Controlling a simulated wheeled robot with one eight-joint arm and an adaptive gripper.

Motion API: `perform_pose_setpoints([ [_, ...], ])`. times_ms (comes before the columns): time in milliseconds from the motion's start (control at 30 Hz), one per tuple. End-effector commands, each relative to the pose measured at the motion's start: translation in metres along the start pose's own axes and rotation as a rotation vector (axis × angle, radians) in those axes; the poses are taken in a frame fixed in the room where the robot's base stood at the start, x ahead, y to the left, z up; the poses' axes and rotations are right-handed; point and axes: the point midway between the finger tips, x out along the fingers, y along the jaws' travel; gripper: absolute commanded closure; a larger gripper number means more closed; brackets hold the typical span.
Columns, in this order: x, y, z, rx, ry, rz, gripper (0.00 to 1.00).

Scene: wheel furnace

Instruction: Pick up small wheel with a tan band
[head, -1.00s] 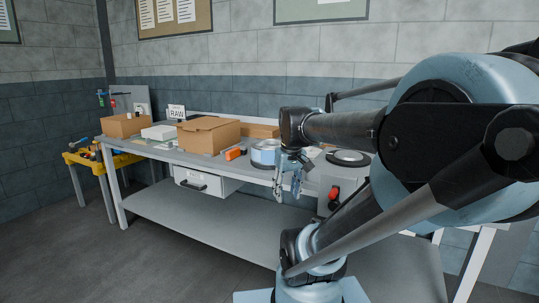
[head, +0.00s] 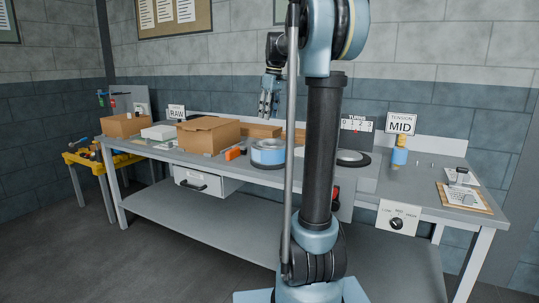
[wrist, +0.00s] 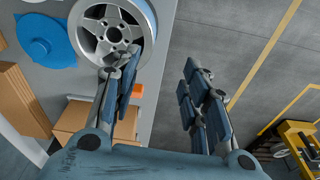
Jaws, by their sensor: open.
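I cannot make out a small wheel with a tan band in either view; my arm hides part of the bench. A wheel with a light blue side (head: 268,152) lies flat on the bench, left of my arm in the head view. A silver spoked wheel (wrist: 111,30), which looks like the same one, is at the top of the wrist view. My gripper (head: 268,97) is open and empty, raised above the bench. In the wrist view, my gripper (wrist: 160,75) has its fingers spread, the left one overlapping the wheel's lower edge.
A blue disc (wrist: 47,40) lies beside the wheel in the wrist view. Cardboard boxes (head: 208,134) and an orange block (head: 233,153) stand left of the wheel.

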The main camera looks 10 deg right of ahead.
Motion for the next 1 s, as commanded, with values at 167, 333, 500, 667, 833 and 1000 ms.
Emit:
perform_pose_setpoints([
  [167,-0.006,0.022,-0.021,-0.058,0.002,-0.010,0.58],
  [333,-0.001,0.027,-0.026,-0.077,0.002,-0.013,0.58],
  [500,0.026,0.027,-0.026,-0.078,0.002,-0.013,0.58],
  [667,0.054,0.026,-0.026,-0.078,0.002,-0.013,0.58],
  [833,0.084,0.025,-0.026,-0.077,0.002,-0.013,0.58],
  [1000,0.106,0.025,-0.026,-0.077,0.002,-0.013,0.58],
])
